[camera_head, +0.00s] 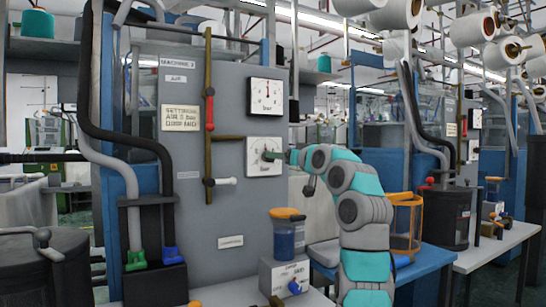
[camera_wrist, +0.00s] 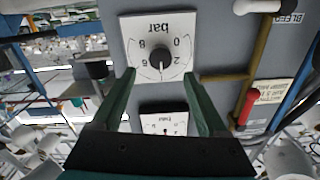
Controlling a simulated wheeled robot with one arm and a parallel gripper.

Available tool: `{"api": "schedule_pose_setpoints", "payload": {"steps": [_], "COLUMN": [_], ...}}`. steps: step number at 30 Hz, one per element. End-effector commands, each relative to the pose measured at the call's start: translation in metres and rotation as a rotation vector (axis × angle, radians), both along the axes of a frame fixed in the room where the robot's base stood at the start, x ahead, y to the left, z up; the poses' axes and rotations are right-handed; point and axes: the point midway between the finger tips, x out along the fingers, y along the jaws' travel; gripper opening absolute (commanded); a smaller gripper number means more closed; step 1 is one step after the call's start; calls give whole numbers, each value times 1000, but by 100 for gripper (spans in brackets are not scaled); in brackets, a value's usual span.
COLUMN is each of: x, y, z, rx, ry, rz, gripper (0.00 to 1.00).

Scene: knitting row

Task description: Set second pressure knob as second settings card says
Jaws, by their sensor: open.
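The pressure knob (camera_wrist: 160,58) is dark and sits on a square white dial plate marked bar, upside down in the wrist view. The plate (camera_head: 252,166) also shows in the head view, on a grey machine panel. My gripper (camera_wrist: 161,78) is open, with its green fingers either side of the knob in the picture; I cannot tell whether they touch it. The knob's exact setting is too small to read. A settings card (camera_head: 181,118) is at the panel's left; its small print is hard to read. A pressure gauge (camera_head: 266,112) is above the knob, its red needle upright.
A brass pipe (camera_head: 208,55) with a red handle (camera_head: 210,113) and a white lever (camera_head: 225,181) runs left of the knob. Black and grey hoses hang at the left.

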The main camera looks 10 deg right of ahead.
Motion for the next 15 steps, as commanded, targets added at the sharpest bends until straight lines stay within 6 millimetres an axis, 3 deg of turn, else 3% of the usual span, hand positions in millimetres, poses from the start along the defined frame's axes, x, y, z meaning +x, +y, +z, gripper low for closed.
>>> {"api": "schedule_pose_setpoints", "payload": {"steps": [9, 15], "x": [37, 51], "y": [13, 19], "z": [1, 0], "rx": [1, 0], "ry": [6, 6], "rz": [0, 2], "gripper": [76, 76]}}
